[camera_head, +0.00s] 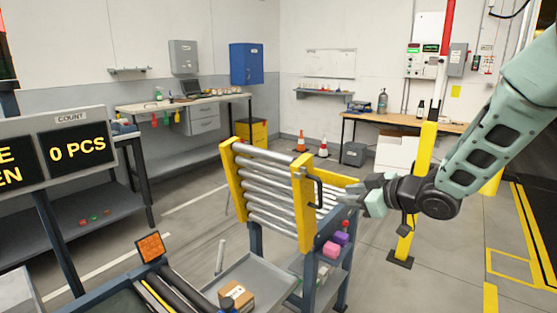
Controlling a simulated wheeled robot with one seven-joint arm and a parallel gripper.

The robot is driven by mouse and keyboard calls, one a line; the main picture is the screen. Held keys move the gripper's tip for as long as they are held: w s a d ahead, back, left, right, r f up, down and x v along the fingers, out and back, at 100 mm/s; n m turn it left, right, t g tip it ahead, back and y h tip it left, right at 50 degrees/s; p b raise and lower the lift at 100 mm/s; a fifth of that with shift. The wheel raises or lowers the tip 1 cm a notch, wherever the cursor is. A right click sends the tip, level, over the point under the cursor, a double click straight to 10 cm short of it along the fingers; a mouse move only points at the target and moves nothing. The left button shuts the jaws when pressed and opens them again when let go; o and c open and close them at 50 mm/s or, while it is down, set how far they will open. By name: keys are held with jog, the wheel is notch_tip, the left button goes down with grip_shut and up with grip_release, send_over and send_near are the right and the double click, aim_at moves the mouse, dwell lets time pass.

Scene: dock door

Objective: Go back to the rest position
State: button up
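My gripper (362,196) is at the right of the view, at the end of my pale green arm, and points left. It is beside the right yellow side rail of a tilted roller section (272,190), near the rail's black handle (318,190). The roller section has yellow side rails and several grey rollers. I see no object held in the gripper, and its finger gap is too small and side-on to judge. I cannot tell whether it touches the yellow frame.
A tray (270,272) with a cardboard box (236,296) is below the rollers. A count display (72,147) reads "0 PCS" at left. A yellow post (418,190) stands behind my gripper. Workbenches (190,102) line the walls. Open floor (195,215) lies left of the rollers.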

jog(key=s+a+f+m+g+h, duration=0.1)
jog(key=s+g+h, duration=0.3)
jog(key=s, duration=1.5)
jog(key=s+a+m+g+h, duration=0.2)
jog(key=s+g, duration=0.4)
jog(key=s, duration=1.3)
jog(key=shift+s+a+f+m+h+p, duration=0.2)
jog(key=shift+a+f+m+h+p, duration=0.25)
jog(key=shift+h, duration=0.65)
